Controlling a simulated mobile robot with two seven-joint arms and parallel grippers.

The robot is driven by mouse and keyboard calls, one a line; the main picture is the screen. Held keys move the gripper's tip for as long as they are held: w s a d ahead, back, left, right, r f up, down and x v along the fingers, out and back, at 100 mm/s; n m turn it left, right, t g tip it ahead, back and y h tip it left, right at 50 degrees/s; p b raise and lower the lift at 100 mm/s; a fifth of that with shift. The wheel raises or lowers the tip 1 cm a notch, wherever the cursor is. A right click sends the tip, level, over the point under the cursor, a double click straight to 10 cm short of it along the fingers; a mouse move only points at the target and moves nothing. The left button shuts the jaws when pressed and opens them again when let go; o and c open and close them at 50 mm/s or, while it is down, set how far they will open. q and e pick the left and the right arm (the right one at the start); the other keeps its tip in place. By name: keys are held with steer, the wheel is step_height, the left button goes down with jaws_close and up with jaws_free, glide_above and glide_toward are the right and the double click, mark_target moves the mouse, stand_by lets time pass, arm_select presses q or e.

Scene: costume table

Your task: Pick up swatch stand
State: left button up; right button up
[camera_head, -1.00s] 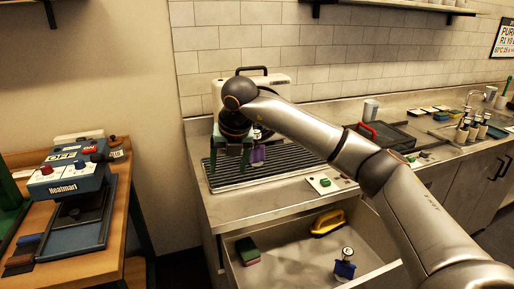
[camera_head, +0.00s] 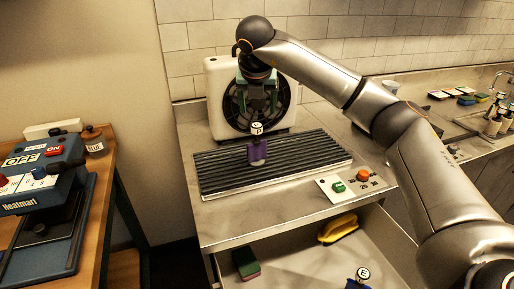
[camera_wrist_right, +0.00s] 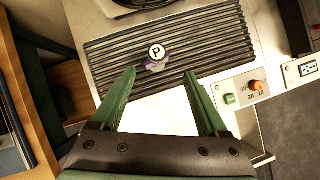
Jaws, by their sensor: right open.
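A purple swatch stand (camera_head: 258,152) with a round white lettered top stands on the dark ribbed mat (camera_head: 310,165). In the right wrist view the same stand (camera_wrist_right: 157,53) shows its letter P from above. My right gripper (camera_head: 258,106) is above the stand in the head view, in front of the fan. In the right wrist view its green fingers (camera_wrist_right: 160,76) are wide apart and empty, with the stand beyond their tips. A second, blue stand (camera_head: 360,279) with a letter E top is in the open drawer, partly cut off. My left gripper is not in view.
A white fan (camera_head: 220,80) stands behind the mat. A button panel (camera_head: 325,187) with green and orange knobs lies right of it. The open drawer (camera_head: 300,262) holds a yellow item (camera_head: 340,228) and a sponge (camera_head: 245,262). A heat press (camera_head: 50,175) is at left.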

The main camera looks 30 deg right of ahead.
mark_target(256, 125)
steer(key=p+x, duration=0.1)
steer(key=x, duration=0.7)
steer(key=p+x, duration=0.1)
steer(key=x, duration=0.1)
steer(key=shift+w+a, duration=0.15)
steer(key=shift+w, duration=0.15)
steer(key=shift+w+f, duration=0.2)
steer(key=shift+f, duration=0.25)
jaws_close()
steer(key=shift+r, duration=0.1)
stand_by(0.5)
